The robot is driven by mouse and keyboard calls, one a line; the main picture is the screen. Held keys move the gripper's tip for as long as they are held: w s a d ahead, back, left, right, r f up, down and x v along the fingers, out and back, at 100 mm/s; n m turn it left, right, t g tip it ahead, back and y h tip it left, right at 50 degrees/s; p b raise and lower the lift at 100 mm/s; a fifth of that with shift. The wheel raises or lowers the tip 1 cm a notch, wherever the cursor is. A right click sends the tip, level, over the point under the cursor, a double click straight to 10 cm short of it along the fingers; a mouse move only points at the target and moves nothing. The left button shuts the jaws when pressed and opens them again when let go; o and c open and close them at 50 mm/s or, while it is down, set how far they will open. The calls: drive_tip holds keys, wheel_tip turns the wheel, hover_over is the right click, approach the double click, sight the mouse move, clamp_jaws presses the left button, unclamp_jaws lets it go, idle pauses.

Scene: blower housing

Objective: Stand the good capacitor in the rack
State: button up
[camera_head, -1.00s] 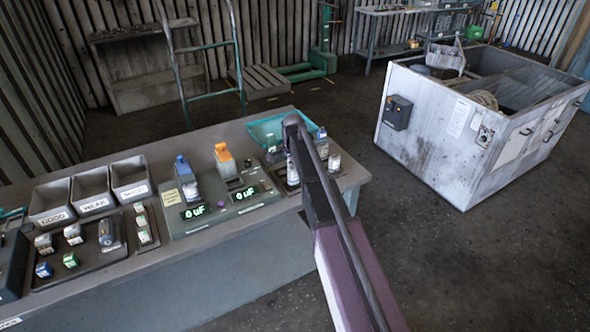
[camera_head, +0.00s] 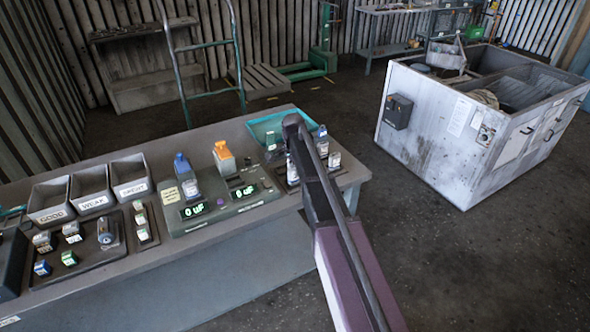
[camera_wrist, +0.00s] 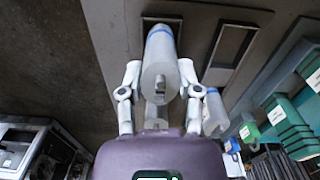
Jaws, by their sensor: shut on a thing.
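My gripper (camera_wrist: 160,95) is shut on a pale capacitor (camera_wrist: 159,68) with a blue band at its far end. In the wrist view the capacitor lies between the two fingers, over or near a dark rectangular slot. A second slot (camera_wrist: 231,47) with a light frame is to its right and looks empty. Another pale, blue-banded capacitor (camera_wrist: 213,110) stands beside the right finger. In the head view my arm hides the gripper and much of the rack area at the table's right end. Pale capacitors (camera_head: 322,141) show just right of the arm. Contact with the slot cannot be told.
Bins marked GOOD (camera_head: 50,214), WEAK (camera_head: 94,203) and a third (camera_head: 132,191) stand left. A teal tray (camera_head: 262,124) is at the back. A large white housing (camera_head: 435,125) stands right, beyond clear floor.

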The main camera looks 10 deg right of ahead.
drive_tip(key=shift+f+b, duration=0.35)
drive_tip(key=shift+f, duration=0.05)
drive_tip(key=o, duration=1)
drive_tip(key=shift+o, duration=0.2)
drive_tip(key=shift+r, duration=0.1)
